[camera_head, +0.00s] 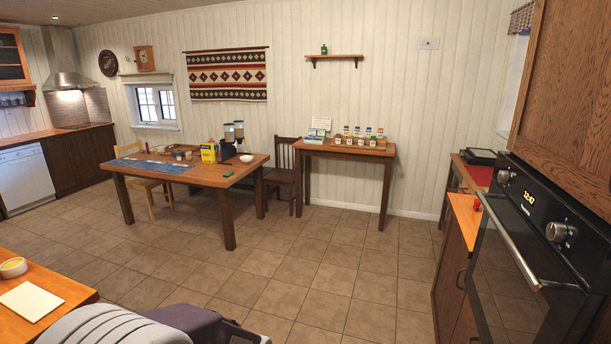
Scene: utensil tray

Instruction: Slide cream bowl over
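A small white or cream bowl (246,158) sits near the right end of the wooden dining table (228,183), across the room. A second small round item (13,267), pale with a yellowish rim, sits on an orange wooden surface at the lower left. It may be a bowl; I cannot tell for sure. Neither of my grippers is in view.
A chair (282,174) and a side table with jars (345,151) are behind. An oven (530,245) stands at right. The tiled floor between is clear.

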